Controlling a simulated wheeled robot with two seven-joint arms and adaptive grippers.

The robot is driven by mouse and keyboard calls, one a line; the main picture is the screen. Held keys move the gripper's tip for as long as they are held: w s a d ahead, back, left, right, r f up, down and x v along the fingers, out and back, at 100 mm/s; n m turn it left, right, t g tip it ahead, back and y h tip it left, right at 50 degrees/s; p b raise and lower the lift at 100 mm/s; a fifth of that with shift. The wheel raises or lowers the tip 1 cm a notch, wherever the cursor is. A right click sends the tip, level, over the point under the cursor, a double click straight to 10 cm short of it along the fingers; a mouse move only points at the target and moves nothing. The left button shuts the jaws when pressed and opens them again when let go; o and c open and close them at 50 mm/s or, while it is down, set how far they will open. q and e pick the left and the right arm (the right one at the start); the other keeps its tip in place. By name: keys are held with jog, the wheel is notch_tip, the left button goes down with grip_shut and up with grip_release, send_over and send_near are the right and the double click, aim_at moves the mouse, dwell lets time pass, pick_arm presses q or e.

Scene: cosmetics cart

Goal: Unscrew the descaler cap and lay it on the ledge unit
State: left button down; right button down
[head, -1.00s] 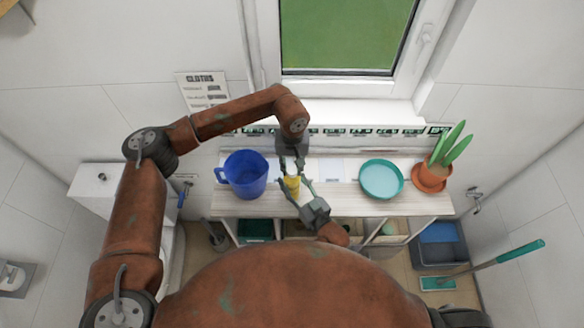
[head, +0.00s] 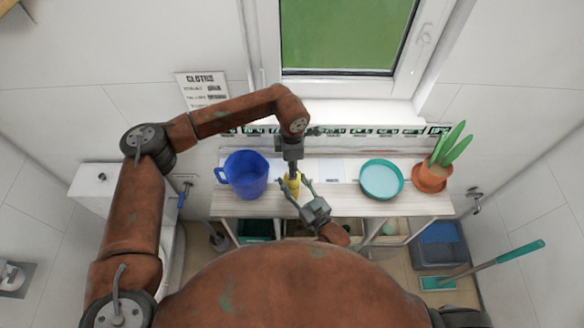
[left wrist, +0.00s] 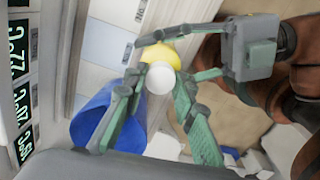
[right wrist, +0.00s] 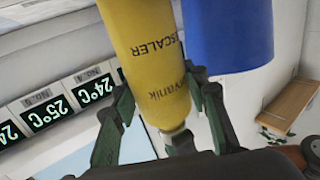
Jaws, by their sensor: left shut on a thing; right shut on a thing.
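The yellow descaler bottle (head: 293,188) is at the front of the ledge unit (head: 335,203), right of the blue bucket. My right gripper (head: 297,189) is shut around the bottle; its yellow labelled body (right wrist: 150,65) fills the right wrist view, with lettering upside down. My left gripper (head: 291,168) comes down from above at the bottle's top. In the left wrist view its fingers (left wrist: 158,84) are on either side of the round white cap (left wrist: 160,77), shut on it. The cap is in line with the yellow bottle (left wrist: 163,52) behind it. Whether it is loose cannot be told.
The blue bucket (head: 246,174) stands close left of the grippers. A teal round dish (head: 381,179) and a potted plant (head: 434,172) stand to the right. Digital displays (right wrist: 65,105) line the back. Pale top surface is free between bottle and dish.

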pick_arm(q)
jog(key=n, duration=1.7)
jog(key=shift+r, duration=0.1)
jog(key=shift+r, duration=0.25)
jog(key=shift+r, duration=0.85)
